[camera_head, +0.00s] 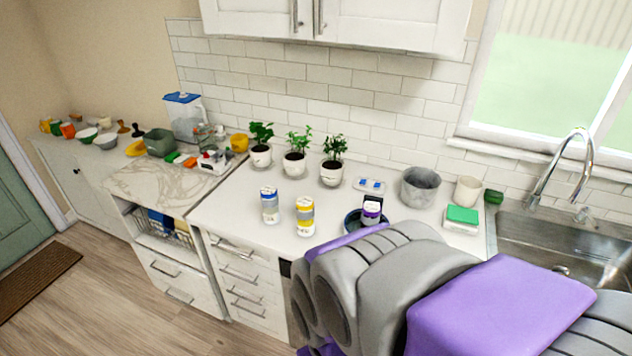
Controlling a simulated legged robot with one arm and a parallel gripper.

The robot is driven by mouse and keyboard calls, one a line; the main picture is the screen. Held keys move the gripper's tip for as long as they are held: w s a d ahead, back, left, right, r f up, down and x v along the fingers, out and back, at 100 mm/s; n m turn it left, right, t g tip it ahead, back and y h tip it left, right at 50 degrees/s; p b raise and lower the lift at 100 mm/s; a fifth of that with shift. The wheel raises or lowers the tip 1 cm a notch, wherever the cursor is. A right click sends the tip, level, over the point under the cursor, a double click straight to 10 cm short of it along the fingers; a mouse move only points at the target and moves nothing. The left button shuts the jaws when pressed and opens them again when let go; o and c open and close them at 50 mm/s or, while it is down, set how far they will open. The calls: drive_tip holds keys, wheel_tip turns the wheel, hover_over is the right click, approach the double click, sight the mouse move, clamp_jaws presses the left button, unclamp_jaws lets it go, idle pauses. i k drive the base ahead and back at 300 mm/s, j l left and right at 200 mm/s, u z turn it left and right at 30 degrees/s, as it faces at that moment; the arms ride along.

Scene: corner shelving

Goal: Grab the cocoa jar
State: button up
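Three small containers stand on the white counter, and their labels are too small to read, so I cannot tell which is the cocoa jar. One is a blue and grey can (270,206). One is a yellow and white can (305,217), to its right. The third is a purple and white jar with a dark top (372,211), in or just behind a dark blue round dish (352,220). My grey and purple arm fills the lower right and hides part of the counter near the dish. My gripper does not show.
Three potted plants (295,164) line the wall. A grey pot (420,187), a cream cup (467,191) and a green sponge (462,214) stand right, before the sink (545,245). The counter (237,207) left of the cans is clear.

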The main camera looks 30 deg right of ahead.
sight(370, 211)
drive_tip(key=z, duration=1.05)
drive_tip(key=j, duration=0.5)
drive_tip(key=i+j, duration=0.15)
drive_tip(key=j, duration=0.35)
drive_tip(key=z, duration=0.05)
